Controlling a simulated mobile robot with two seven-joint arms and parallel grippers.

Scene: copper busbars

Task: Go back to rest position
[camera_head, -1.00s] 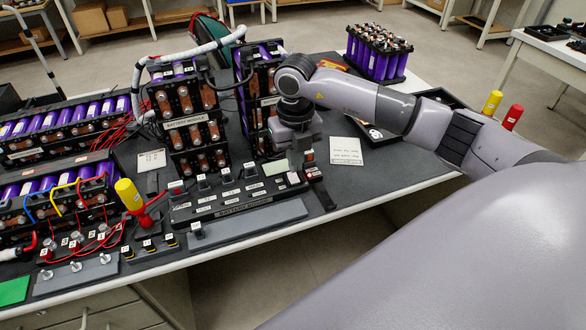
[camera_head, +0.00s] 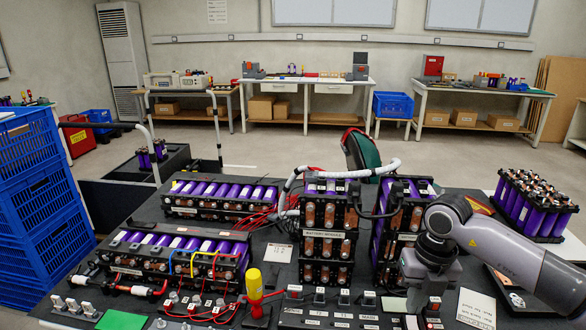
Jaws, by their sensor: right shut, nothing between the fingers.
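My right arm comes in from the right, and its gripper (camera_head: 432,297) points down at the right end of the black rack of labelled blocks (camera_head: 330,318). The gripper is shut, with nothing seen between its fingers. Its tips sit low in the picture among small dark parts, and I cannot tell whether they touch any. Just left of and behind it stand the upright battery modules (camera_head: 326,243) with copper busbars on their faces. My left gripper is not in view.
A white note card (camera_head: 476,309) lies right of the gripper, and a purple cell pack (camera_head: 532,205) stands behind the arm. A yellow-handled screwdriver (camera_head: 254,284) stands at the front. Two long modules (camera_head: 180,255) fill the left side. Blue crates (camera_head: 35,200) are stacked far left.

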